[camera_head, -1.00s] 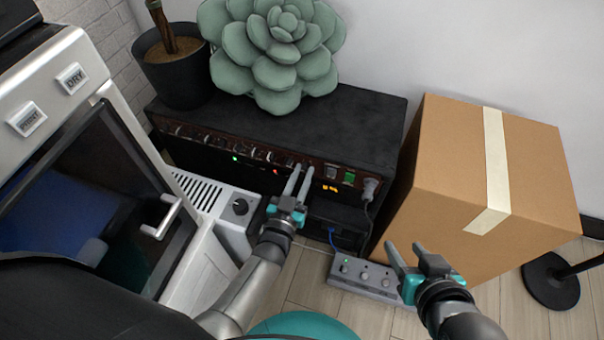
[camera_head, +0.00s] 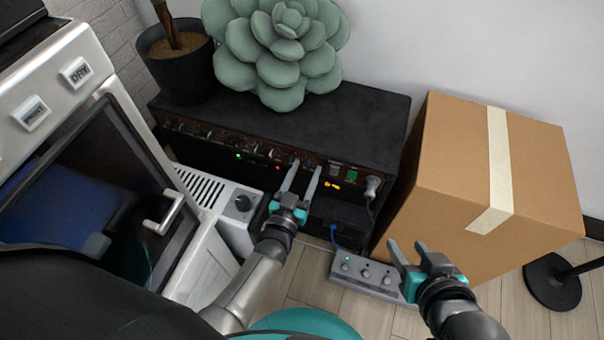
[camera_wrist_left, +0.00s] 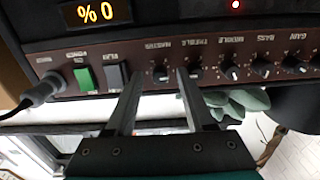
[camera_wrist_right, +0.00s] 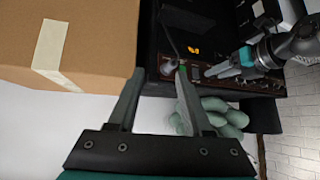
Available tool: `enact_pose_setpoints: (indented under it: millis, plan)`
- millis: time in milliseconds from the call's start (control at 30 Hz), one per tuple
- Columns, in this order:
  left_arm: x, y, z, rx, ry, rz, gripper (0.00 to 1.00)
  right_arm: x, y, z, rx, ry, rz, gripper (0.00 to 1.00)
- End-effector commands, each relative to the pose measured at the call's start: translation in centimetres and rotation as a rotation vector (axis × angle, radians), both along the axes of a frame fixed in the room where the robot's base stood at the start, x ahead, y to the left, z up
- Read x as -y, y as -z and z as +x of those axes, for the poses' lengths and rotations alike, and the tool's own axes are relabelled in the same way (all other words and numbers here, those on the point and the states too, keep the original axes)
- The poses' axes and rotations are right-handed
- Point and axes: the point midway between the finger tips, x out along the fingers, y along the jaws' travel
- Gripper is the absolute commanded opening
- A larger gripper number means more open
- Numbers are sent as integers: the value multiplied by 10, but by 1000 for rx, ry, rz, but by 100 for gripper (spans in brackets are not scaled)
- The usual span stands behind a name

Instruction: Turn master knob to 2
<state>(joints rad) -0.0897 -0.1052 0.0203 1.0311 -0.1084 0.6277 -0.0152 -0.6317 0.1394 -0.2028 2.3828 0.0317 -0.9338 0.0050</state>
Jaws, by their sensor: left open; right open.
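The black amplifier (camera_head: 345,122) has a brown front panel with a row of knobs. In the left wrist view the panel labels appear upside down. The master knob (camera_wrist_left: 160,74) sits under the "MASTER" label, between the spread fingers of my open left gripper (camera_wrist_left: 159,76). I cannot tell whether the fingers touch it, or read its pointer. The treble knob is partly hidden by the right finger. In the head view my left gripper (camera_head: 304,168) is at the panel. My right gripper (camera_head: 407,246) is open and empty, right of the amplifier.
A cardboard box (camera_head: 455,165) stands right of the amplifier. A grey pedal box (camera_head: 365,273) lies on the floor. A plug (camera_wrist_left: 45,88) sits beside the switches. A succulent (camera_head: 280,50) and potted plant (camera_head: 180,65) stand on top. A white machine (camera_head: 215,205) is at left.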

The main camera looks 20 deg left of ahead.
Motion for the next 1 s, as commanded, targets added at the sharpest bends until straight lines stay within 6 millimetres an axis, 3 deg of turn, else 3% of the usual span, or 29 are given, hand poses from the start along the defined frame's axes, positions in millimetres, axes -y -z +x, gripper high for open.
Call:
enact_pose_setpoints:
  millis: [267,633,767,1000]
  plan:
    - [-1,-1,-13,-1,0,0,54,11,-3,-6,-70,13,-36,50]
    - [-2,-1,-52,-3,1,1,54,39,-9,-32,-275,54,-122,50]
    - [-3,-2,-83,-6,1,1,54,51,-8,-45,-374,75,-157,50]
    - [-5,-1,-129,-4,0,0,54,48,21,-42,-403,69,-159,50]
